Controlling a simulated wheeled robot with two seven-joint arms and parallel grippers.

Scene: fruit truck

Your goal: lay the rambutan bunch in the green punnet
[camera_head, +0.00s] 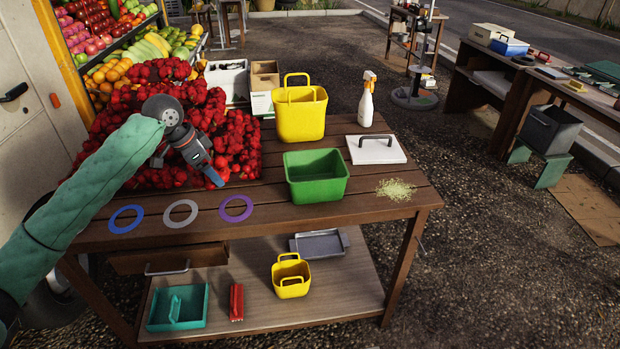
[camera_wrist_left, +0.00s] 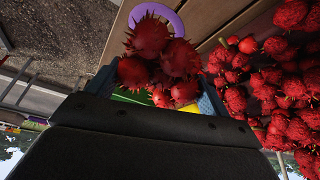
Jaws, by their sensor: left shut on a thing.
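The green punnet (camera_head: 316,193) stands upright and empty on the wooden table. My left gripper (camera_head: 213,176) is left of it, over the right side of the rambutan heap. In the left wrist view, my left gripper (camera_wrist_left: 158,92) is shut on a bunch of spiky red rambutans (camera_wrist_left: 150,38), which shows between and beyond its fingers. In the head view the held bunch is hard to tell from the heap. My right gripper is not in view.
A big heap of rambutans (camera_head: 235,140) covers the table's left part. Flat blue (camera_head: 126,219), grey and purple (camera_head: 236,208) rings lie along the front.

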